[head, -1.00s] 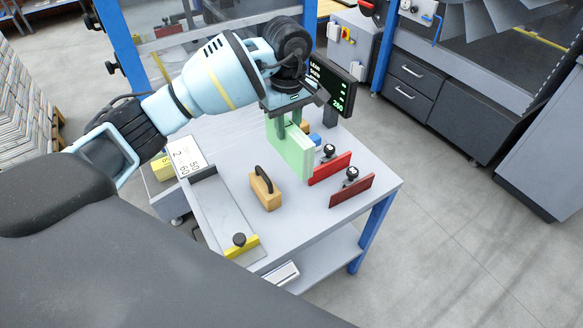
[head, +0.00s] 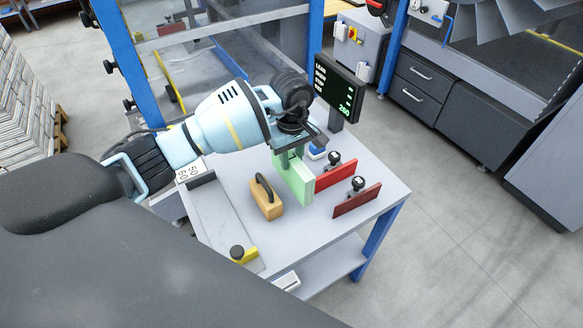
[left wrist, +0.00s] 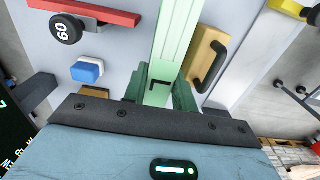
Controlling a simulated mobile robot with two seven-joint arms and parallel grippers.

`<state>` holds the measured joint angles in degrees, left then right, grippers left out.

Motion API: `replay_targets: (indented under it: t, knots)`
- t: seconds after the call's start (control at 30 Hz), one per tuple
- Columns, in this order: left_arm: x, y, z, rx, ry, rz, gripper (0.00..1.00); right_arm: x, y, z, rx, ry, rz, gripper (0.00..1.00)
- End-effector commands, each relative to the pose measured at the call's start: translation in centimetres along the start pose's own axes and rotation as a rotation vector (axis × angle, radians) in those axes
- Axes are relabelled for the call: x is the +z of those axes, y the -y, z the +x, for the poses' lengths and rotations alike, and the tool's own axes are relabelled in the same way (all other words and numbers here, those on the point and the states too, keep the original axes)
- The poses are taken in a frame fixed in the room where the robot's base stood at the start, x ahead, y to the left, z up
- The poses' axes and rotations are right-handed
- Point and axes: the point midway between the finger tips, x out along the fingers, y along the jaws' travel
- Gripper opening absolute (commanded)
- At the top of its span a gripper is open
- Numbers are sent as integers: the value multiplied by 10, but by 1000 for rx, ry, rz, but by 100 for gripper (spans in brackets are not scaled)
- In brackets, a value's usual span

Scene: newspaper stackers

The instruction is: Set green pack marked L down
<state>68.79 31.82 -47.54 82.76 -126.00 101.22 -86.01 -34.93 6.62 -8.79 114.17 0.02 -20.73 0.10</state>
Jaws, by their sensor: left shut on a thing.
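The pale green pack (head: 293,180) is a thin upright slab over the table, between the wooden block and the red plate. My left gripper (head: 287,157) is shut on its upper edge, with the fingers pointing down. In the left wrist view the green pack (left wrist: 176,40) runs away between the gripper fingers (left wrist: 160,88), and a dark L mark shows on its near end. The pack's lower edge is close to the tabletop; I cannot tell whether it touches. My right gripper is not in view.
A wooden block with a black handle (head: 267,199) stands left of the pack. A red plate (head: 336,172) and a dark red plate (head: 357,197), both with black knobs, stand right. A small blue-and-white block (left wrist: 87,71) is nearby. A display (head: 339,88) rises behind. The front tabletop (head: 300,235) is clear.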

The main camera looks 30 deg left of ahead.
Motion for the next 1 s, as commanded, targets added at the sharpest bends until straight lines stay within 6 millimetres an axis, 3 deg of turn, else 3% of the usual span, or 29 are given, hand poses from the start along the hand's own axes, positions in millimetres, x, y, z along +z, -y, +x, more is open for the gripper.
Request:
replay_targets:
  t: [0.2, 0.5, 0.9, 0.93, 1.0]
  knots:
    - [0, 0, 3, 2, 1, 0, 0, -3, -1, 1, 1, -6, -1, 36]
    - [0, 0, 37, 1, 0, 0, 0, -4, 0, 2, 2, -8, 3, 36]
    - [0, 0, 42, 2, -1, 0, 0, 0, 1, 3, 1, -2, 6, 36]
    - [0, 0, 42, 0, -1, 0, 31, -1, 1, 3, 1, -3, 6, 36]
    - [0, 0, 41, 1, -1, 0, 40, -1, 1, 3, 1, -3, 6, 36]
